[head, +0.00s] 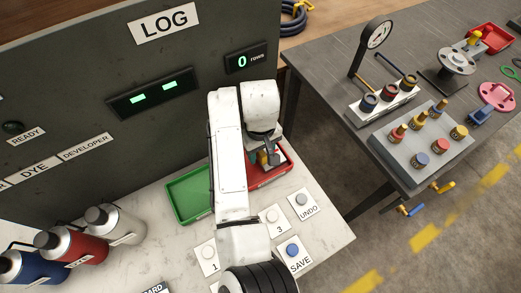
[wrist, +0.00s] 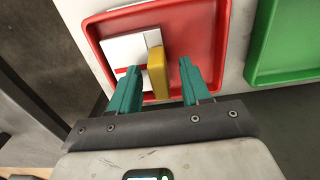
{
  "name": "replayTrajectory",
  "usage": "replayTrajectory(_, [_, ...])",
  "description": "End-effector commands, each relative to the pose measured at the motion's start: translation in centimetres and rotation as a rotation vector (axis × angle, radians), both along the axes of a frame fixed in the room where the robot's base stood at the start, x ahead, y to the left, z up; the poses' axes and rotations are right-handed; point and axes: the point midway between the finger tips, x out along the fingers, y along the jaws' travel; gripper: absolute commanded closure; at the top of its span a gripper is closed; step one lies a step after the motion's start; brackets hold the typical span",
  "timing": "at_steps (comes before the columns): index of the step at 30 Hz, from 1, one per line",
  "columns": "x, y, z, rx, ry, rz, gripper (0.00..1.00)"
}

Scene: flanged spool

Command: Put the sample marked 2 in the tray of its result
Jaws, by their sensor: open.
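A white sample (wrist: 123,48) with a red line and a yellow upright grip (wrist: 157,74) sits inside the red tray (wrist: 218,20). Its number cannot be read in the wrist view. My gripper (wrist: 160,68) is open, with one teal finger on each side of the yellow grip and a gap on both sides. In the head view my gripper (head: 264,156) is low over the red tray (head: 270,178), and the arm hides part of it. The green tray (head: 188,196) lies to the left there and looks empty; it is at the right in the wrist view (wrist: 262,74).
Buttons stand on the counter: 1 (head: 208,252), 3 (head: 271,216), UNDO (head: 302,200) and SAVE (head: 292,250). Three bottles (head: 70,243) stand at left. The LOG panel's display (head: 246,59) reads 0 rows. A dark table (head: 330,85) with other items is at right, beyond a gap.

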Motion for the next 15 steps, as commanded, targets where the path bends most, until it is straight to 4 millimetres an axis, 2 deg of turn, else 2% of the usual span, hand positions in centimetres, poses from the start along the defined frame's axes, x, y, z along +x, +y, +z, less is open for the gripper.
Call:
replayTrajectory(5, [0.1, 0.0, 2.6, 0.002, -0.006, -0.001, 0.53])
replayTrajectory(15, [0.1, 0.0, 9.3, 0.002, -0.005, -0.001, 0.53])
